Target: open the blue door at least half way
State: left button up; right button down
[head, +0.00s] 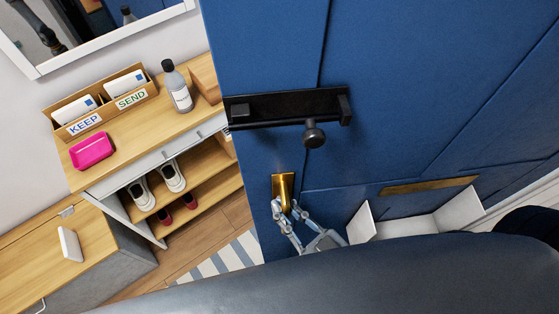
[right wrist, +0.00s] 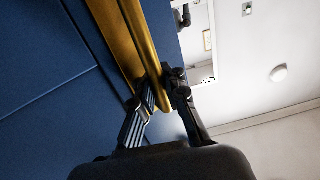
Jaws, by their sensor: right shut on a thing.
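The blue door (head: 400,90) fills the right half of the head view, its free edge toward the left. A brass handle (head: 284,188) is on its lower left part. My right gripper (head: 291,213) is at the lower end of this handle. In the right wrist view, the fingers of my right gripper (right wrist: 160,88) are shut on the long brass handle (right wrist: 135,40), one finger on each side. The blue door (right wrist: 50,80) lies to the left there. How far the door stands open is hard to tell. My left gripper is not in view.
A black lock (head: 285,106) with a round knob is on the door above the handle. Left of the door is a wooden shelf unit (head: 135,125) with a bottle (head: 177,88), a pink box (head: 92,151) and shoes. A striped rug (head: 225,259) lies on the floor. A white bracket-shaped piece (head: 362,224) is low on the door.

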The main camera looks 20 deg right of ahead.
jog(key=s+n+y+p, duration=0.1)
jog(key=s, duration=0.5)
jog(key=shift+g+p, duration=0.3)
jog(key=shift+p, duration=0.1)
jog(key=shift+s, duration=0.1)
jog(key=c, duration=1.4)
grip_release()
jog(key=shift+d, duration=0.1)
